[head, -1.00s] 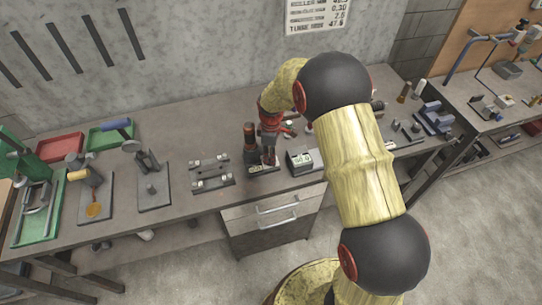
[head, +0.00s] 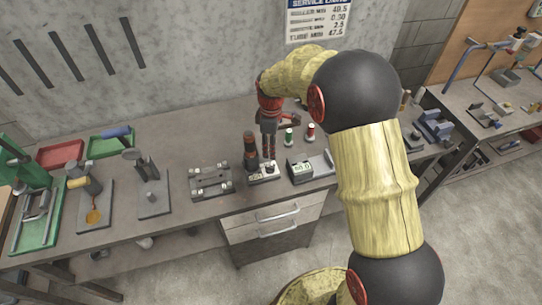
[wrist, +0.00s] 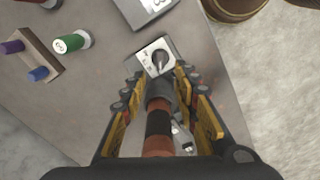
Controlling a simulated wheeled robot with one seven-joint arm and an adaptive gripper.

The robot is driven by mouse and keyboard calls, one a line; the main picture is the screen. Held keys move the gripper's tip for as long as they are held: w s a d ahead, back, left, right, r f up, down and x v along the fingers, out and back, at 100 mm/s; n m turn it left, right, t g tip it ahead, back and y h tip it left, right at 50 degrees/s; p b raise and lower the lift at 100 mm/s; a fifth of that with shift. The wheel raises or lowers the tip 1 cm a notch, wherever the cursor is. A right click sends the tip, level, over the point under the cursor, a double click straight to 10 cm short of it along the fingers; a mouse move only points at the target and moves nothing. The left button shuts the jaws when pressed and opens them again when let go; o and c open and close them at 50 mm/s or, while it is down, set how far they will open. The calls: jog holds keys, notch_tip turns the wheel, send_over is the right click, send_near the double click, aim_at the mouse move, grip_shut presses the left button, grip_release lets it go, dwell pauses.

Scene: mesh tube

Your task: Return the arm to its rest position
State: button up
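My arm reaches over the bench from the right in the head view. My gripper (head: 268,157) points down just above a small white gauge base (head: 264,174), beside its dark and brown upright cylinder (head: 250,150). In the wrist view, my gripper's fingers (wrist: 160,85) are spread apart, with the dark and brown cylinder (wrist: 158,125) showing between them and the gauge base (wrist: 153,56) beyond. I see nothing clamped in the fingers. Whether they touch the cylinder cannot be told.
A grey display box (head: 303,170) stands right of the gauge. Green (head: 289,137) and red (head: 311,131) rollers stand behind it. A flat metal fixture (head: 211,181) and a lever stand (head: 152,190) are to the left. The wall is behind; open floor lies in front.

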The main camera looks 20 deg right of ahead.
notch_tip(320, 180, up, 2)
dwell(0.7)
jog(key=s+r+m+t+b, duration=0.2)
jog(key=s+r+m, duration=0.2)
jog(key=s, duration=0.6)
jog(key=s+r+m+t+b, duration=0.1)
jog(key=s+r+m, duration=0.3)
jog(key=s, duration=0.6)
jog(key=s+r+m+t+b, duration=0.2)
jog(key=s+r+m, duration=0.2)
jog(key=s, duration=0.6)
jog(key=shift+r+t+b, duration=0.3)
jog(key=shift+r, duration=1.1)
